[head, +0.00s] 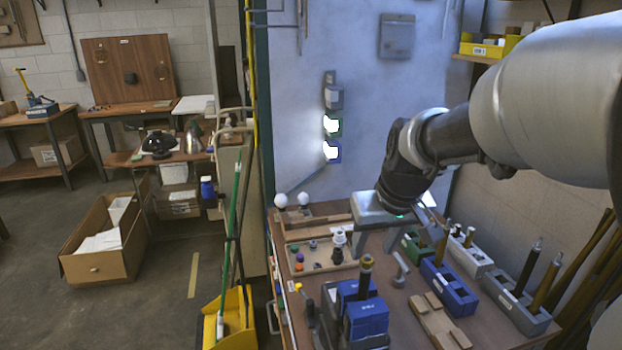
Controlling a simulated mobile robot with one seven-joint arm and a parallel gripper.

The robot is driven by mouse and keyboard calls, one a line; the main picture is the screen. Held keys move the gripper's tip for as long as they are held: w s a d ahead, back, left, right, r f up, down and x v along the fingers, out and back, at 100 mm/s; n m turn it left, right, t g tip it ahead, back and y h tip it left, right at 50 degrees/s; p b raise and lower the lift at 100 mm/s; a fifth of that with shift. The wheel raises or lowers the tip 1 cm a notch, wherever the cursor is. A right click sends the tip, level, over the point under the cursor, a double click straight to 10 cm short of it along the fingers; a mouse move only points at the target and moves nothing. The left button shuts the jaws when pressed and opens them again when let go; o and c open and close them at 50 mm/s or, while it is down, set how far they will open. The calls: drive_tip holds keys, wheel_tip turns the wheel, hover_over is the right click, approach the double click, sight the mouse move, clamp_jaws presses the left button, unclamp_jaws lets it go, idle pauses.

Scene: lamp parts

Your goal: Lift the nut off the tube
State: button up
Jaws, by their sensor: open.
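A dark tube (364,285) stands upright in a blue vise (365,315) at the front of the bench. A brass-coloured nut (366,262) sits around its top end. My gripper (376,252) points down, with its two grey fingers spread apart and nothing visible between them. In the picture the fingertips appear just above and behind the nut; I cannot tell the exact distance from this single view. The nut's thread and its far side are hidden.
Blue (447,290), green and grey holders with upright tubes stand to the right. A wooden tray (310,262) with small coloured parts lies to the left, with white bulbs (281,200) behind it. A wooden block (440,322) and a small grey stand (400,272) are near the vise.

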sight(368, 257)
drive_tip(key=shift+x, duration=1.8)
clamp_jaws()
drive_tip(key=shift+r+p, duration=0.55)
drive_tip(key=shift+r, duration=0.35)
drive_tip(key=shift+r+p, duration=1)
drive_tip(key=shift+r, duration=0.45)
drive_tip(key=shift+r+p, duration=1.35)
drive_tip(key=shift+r, duration=0.65)
